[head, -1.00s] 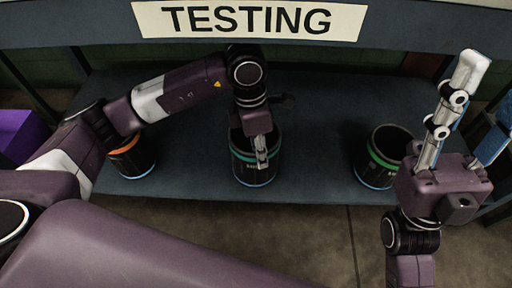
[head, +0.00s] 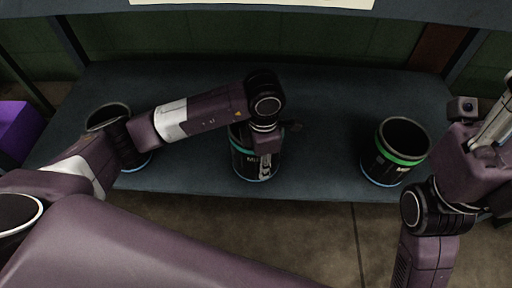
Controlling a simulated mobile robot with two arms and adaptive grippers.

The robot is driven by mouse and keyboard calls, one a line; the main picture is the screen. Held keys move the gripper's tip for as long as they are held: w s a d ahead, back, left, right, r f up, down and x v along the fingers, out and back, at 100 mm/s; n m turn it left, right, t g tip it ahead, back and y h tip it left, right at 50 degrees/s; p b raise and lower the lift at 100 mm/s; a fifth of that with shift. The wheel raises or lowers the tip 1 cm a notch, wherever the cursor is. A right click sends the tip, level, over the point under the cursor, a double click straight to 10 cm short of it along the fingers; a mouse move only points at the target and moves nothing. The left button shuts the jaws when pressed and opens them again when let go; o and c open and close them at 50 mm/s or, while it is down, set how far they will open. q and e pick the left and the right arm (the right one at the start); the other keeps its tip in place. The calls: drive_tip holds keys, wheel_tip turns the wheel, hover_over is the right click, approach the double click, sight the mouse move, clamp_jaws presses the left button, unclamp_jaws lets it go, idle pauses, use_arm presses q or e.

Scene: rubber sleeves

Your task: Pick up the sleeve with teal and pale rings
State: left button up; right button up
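The sleeve with a teal ring and a pale blue base ring (head: 242,160) is black and stands upright at the middle of the shelf in the head view. My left gripper (head: 266,170) points down at its front right side, and my wrist hides much of its top. The fingers are seen edge-on, so I cannot tell whether they are open, or whether they touch the wall. My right gripper (head: 494,122) is at the right edge, apart from the sleeves. Its fingers are cut off by the frame.
A black sleeve with a green ring (head: 383,165) stands upright to the right on the dark shelf (head: 325,170). Another black sleeve (head: 98,112) stands at the left, partly behind my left arm. A purple box (head: 20,128) is at the far left. The shelf is clear between the middle and right sleeves.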

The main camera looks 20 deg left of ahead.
use_arm(q)
clamp_jaws()
idle(0.6)
